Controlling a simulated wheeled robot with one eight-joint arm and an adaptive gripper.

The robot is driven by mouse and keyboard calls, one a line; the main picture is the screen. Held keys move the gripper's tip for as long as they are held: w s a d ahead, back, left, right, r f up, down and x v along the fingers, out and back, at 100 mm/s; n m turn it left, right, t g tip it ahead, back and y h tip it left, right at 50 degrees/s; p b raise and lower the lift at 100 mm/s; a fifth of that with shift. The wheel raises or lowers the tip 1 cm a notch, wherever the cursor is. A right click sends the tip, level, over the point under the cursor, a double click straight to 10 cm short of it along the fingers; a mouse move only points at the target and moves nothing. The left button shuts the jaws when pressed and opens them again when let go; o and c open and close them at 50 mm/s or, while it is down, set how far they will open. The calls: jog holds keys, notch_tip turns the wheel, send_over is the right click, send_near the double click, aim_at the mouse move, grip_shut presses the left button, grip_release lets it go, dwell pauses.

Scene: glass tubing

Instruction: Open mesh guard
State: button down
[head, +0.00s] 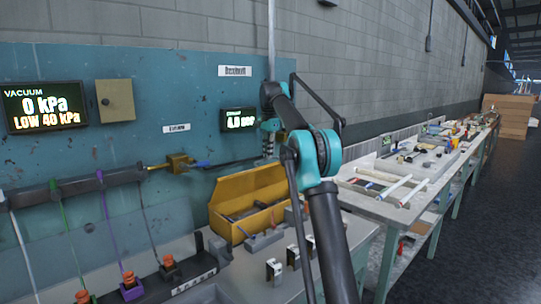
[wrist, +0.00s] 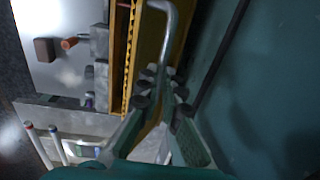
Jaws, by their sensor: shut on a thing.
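My gripper (wrist: 162,88) shows in the wrist view with its dark fingertips closed around the lower end of a grey bent bar (wrist: 172,28). In the head view my gripper (head: 269,138) is small, in front of the teal wall panel beside a grey upright, and partly hidden by my arm. I cannot make out any mesh, so I cannot tell whether the bar belongs to the mesh guard. A see-through sheet (head: 150,222) stands at the left behind the hoses; I cannot tell if it is a guard.
A yellow open box (head: 235,185) stands below my gripper on the grey bench (head: 215,285); its yellow edge also shows in the wrist view (wrist: 150,45). Several hoses with orange ends stand at left. A long bench (head: 420,170) with tubes runs right. The floor (head: 450,260) there is clear.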

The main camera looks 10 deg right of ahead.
jog(key=shift+w+a+f, duration=0.4)
jog(key=shift+a+f, duration=0.15)
jog(key=shift+a, duration=0.05)
jog(key=c, duration=2.1)
grip_release()
jog(key=o, duration=0.3)
jog(key=shift+w+a+f, duration=0.25)
jog(key=shift+w+f, duration=0.2)
jog(key=shift+o, duration=1)
jog(key=shift+s+r, duration=0.1)
jog(key=shift+r, duration=0.1)
jog(key=shift+s+d+r, duration=0.1)
jog(key=shift+d, duration=0.15)
jog(key=shift+d, duration=0.1)
